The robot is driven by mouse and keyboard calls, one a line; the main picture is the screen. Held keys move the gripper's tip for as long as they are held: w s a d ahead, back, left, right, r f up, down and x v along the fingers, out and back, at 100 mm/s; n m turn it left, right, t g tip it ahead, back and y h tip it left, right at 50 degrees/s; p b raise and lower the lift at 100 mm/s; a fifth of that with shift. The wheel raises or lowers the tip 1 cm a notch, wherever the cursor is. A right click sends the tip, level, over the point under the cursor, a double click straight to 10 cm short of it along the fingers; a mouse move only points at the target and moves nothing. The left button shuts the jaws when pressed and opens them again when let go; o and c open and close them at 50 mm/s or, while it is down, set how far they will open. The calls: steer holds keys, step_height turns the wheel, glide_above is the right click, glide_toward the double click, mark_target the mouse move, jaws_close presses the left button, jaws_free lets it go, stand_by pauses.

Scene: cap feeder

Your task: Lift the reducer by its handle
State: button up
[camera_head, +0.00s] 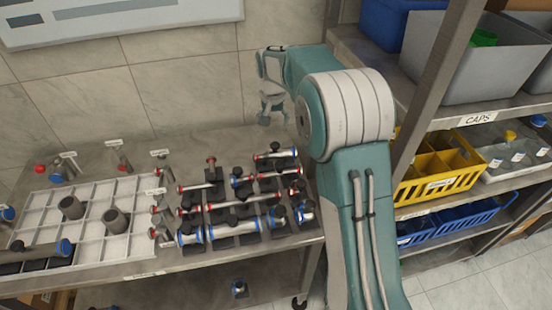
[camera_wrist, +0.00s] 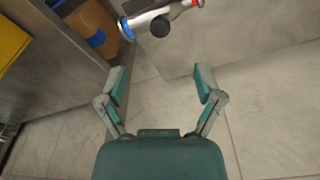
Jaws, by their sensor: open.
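In the wrist view, a metal pipe piece (camera_wrist: 146,20) shows at the top edge, partly cut off. It has a blue ring at its wider left end, a red ring at its narrower right end and a round black knob handle; it looks like a reducer. In the head view several similar pieces lie on the table; a blue-and-red-ended one (camera_head: 275,154) at the back right resembles it, but I cannot tell for certain that it is the same. My gripper (camera_wrist: 161,75) is open and empty, apart from the piece. In the head view it hangs (camera_head: 268,115) above the table's back edge.
A white compartment tray (camera_head: 38,200) with grey cylinders stands at the table's left. Shelves on the right hold a yellow crate (camera_head: 440,186), a blue crate (camera_head: 465,216) and a grey bin (camera_head: 460,70). Pipe pieces crowd the table's right half.

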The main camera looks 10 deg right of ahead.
steer(key=w+f, duration=0.1)
steer(key=f, duration=0.1)
glide_above(275, 144)
steer(key=f, duration=0.2)
steer(key=s+f, duration=0.1)
steer(key=f, duration=0.1)
steer(key=shift+a+f, duration=0.15)
steer(key=shift+w+f, duration=0.15)
steer(key=shift+f, duration=0.7)
steer(key=f, duration=0.4)
steer(key=shift+w+f, duration=0.1)
steer(key=shift+w, duration=0.2)
jaws_close()
